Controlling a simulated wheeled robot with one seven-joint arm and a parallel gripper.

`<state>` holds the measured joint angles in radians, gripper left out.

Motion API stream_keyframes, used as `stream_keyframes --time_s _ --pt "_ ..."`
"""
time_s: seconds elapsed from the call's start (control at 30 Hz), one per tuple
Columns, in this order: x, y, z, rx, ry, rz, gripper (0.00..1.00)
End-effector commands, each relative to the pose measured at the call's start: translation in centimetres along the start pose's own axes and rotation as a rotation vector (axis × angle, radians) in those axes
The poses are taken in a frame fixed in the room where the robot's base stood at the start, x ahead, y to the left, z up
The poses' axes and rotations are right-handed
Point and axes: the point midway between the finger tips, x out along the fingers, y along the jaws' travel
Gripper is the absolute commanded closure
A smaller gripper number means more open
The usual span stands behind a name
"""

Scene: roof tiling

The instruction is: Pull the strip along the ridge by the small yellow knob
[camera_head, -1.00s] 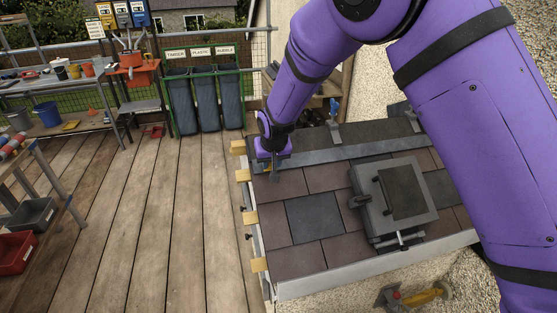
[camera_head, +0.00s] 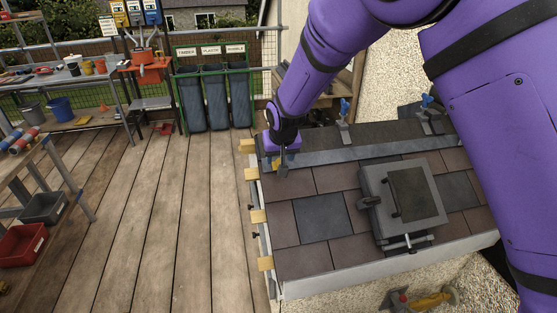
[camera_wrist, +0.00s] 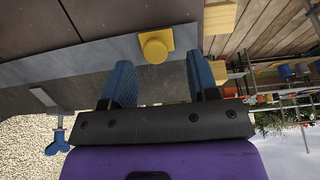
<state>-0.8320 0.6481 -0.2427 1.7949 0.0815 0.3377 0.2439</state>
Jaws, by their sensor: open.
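The grey ridge strip (camera_head: 365,151) runs across the upper part of the small tiled roof and also shows in the wrist view (camera_wrist: 85,72). The yellow knob (camera_wrist: 155,48) stands on a yellow plate at the strip's end. My gripper (camera_wrist: 161,66) is open, with one blue finger to each side of the knob's line. The knob shows just beyond the fingertips, and I cannot tell whether they reach around it. In the head view my gripper (camera_head: 281,168) is at the strip's left end and mostly hides the knob.
A grey roof hatch (camera_head: 405,200) stands on the dark tiles right of my gripper. Blue-handled clamps (camera_head: 344,118) sit along the ridge. Yellow blocks (camera_head: 259,216) stick out at the roof's left edge. The wooden deck (camera_head: 170,220) to the left is mostly clear.

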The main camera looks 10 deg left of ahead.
Motion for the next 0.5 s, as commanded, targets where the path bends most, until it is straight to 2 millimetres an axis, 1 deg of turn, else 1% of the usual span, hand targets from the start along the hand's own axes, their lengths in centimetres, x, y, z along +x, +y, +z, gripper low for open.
stream_keyframes --time_s 0.03,0.1,0.3,0.4,0.5 --pt "-1.2 -0.1 -0.1 0.0 0.004 -0.002 0.46" --pt "-2.6 -0.1 -0.1 0.0 0.002 -0.002 0.46" --pt "-6.0 -0.1 0.0 -0.001 0.003 -0.002 0.46" --pt "-7.1 -0.1 0.0 -0.001 0.001 -0.001 0.46" --pt "-7.7 -0.1 0.0 -0.001 0.001 -0.001 0.46"
